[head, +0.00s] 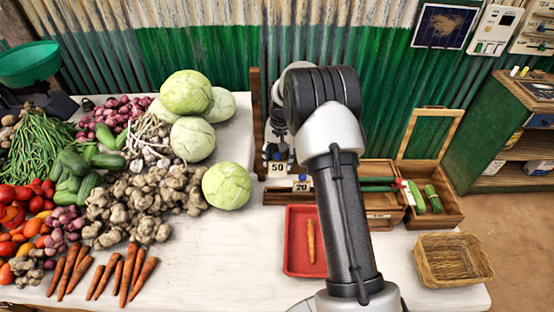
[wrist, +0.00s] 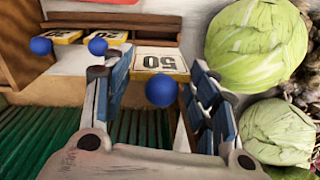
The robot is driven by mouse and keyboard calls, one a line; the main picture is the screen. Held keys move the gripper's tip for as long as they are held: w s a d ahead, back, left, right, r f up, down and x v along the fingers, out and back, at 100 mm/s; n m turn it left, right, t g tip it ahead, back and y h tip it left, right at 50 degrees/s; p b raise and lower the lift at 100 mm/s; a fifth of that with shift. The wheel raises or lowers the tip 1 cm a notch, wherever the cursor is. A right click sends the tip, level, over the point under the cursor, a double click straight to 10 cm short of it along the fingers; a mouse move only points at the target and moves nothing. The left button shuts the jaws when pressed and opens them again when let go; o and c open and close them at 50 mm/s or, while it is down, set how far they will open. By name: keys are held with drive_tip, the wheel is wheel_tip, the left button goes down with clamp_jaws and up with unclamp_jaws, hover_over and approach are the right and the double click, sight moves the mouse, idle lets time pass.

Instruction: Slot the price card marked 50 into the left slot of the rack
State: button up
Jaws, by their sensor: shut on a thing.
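The price card marked 50 (head: 278,168) is a pale card with a yellow edge and a blue ball knob. It is between my gripper's fingers, and in the wrist view the card (wrist: 160,62) appears upside down, with its ball in front. My gripper (head: 278,153) is shut on this card; the fingers also show in the wrist view (wrist: 160,78). A card marked 20 (head: 300,185) is just right of and below it in the head view. Wooden parts that look like the rack (head: 277,193) lie beside the cards. The left slot cannot be made out.
Cabbages (head: 227,186) and other vegetables lie to the left on the white table (head: 215,255). A red tray (head: 293,268) with a carrot is in front. A wooden crate (head: 440,218) and a wicker basket (head: 453,258) stand right. A green corrugated wall (head: 205,68) is behind.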

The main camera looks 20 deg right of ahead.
sight(278, 175)
drive_tip(key=shift+f+b, duration=1.95)
drive_tip(key=shift+f, duration=1)
drive_tip(key=shift+f, duration=0.2)
drive_tip(key=shift+a+f+b, duration=0.1)
drive_tip(key=shift+f+b, duration=0.6)
drive_tip(key=shift+f, duration=0.6)
drive_tip(key=shift+w+f+p, duration=0.1)
drive_tip(key=shift+f+p, duration=0.55)
drive_tip(key=shift+p, duration=0.6)
